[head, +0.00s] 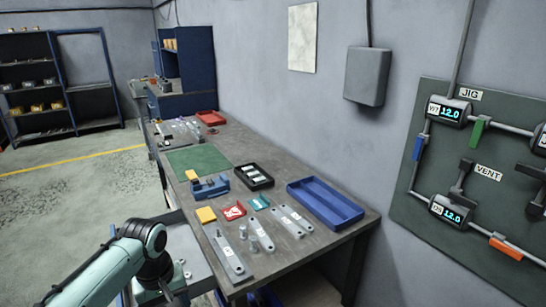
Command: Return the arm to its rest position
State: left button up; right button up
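My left arm (110,270) comes in from the lower left, teal with a dark wrist (150,240). Its dark end points down beside the front left edge of the workbench (310,245), low in the picture. The fingers are not clear there, so I cannot tell whether that gripper is open or shut, or whether it holds anything. My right arm and gripper are not in view. Flat grey brackets (229,256) lie at the bench's near end, with small metal cylinders (254,245) among them.
A blue tray (352,213), black tray (268,184), blue fixture (210,188), yellow block (206,214) and red card (233,211) occupy the bench. A green mat (200,160) lies clear behind. A wall panel (445,175) stands right. Floor (75,200) at left is open.

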pick_arm(q)
jog(key=d+f+m+g+h+p, duration=0.1)
jog(key=d+f, duration=0.2)
jog(key=f, duration=1)
jog(key=d+f+m+h+p, duration=0.1)
jog(key=d+f, duration=0.2)
jog(key=f, duration=0.9)
jog(key=s+d+f, duration=0.2)
jog(key=s+f, duration=0.6)
jog(key=s, duration=0.4)
jog(key=s+d+f+h+p, duration=0.1)
jog(key=s+d+f, duration=0.1)
jog(key=s+f, duration=0.7)
jog(key=s, duration=0.4)
jog(key=shift+p, duration=0.3)
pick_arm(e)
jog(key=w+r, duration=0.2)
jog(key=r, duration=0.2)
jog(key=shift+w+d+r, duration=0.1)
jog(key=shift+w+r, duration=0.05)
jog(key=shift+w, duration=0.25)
